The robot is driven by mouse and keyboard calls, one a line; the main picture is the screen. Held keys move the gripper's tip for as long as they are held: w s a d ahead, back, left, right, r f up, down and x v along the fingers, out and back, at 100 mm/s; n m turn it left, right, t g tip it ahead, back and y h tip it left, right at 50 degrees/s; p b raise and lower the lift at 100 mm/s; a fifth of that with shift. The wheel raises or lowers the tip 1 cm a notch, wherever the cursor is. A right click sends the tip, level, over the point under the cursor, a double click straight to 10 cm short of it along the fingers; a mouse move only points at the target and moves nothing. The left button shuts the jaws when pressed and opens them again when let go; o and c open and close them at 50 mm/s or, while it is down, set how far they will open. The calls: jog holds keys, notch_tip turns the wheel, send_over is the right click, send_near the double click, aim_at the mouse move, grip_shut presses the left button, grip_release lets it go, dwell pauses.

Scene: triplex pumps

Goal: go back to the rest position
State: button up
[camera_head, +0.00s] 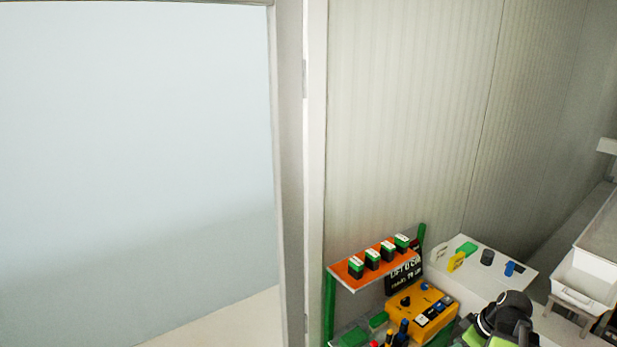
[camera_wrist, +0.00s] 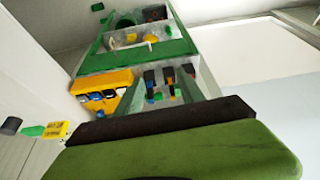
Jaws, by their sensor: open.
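My gripper (camera_wrist: 162,92) shows in the wrist view beyond its green and black body, which fills the bottom of the picture. Its two fingers stand apart with nothing held between them. Small coloured items show behind the gap, apart from the fingers as far as I can tell. In the head view, a black and green part of my arm shows at the lower right, in front of the white worktop; the fingertips cannot be made out there.
An orange shelf (camera_head: 357,267) bears several black-and-green blocks. A yellow control box (camera_head: 420,308) sits below it. A white worktop (camera_head: 478,262) bears small coloured items. A white bin (camera_head: 585,281) stands at right. A pale wall and panel fill the left.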

jog(key=a+f+m+g+h+b, duration=0.1)
jog(key=a+f+b, duration=0.3)
jog(key=a, duration=0.5)
jog(key=w+a+f+m+g+b, duration=0.1)
jog(key=a+f+m+b, duration=0.2)
jog(key=a+f, duration=0.3)
jog(key=a+f+m+g+h+b, duration=0.1)
jog(key=a+f+b, duration=0.4)
jog(key=a, duration=0.8)
jog(key=shift+w+m+g+h+b, duration=0.15)
jog(key=shift+m+g+h+b, duration=0.2)
jog(key=shift+m, duration=0.55)
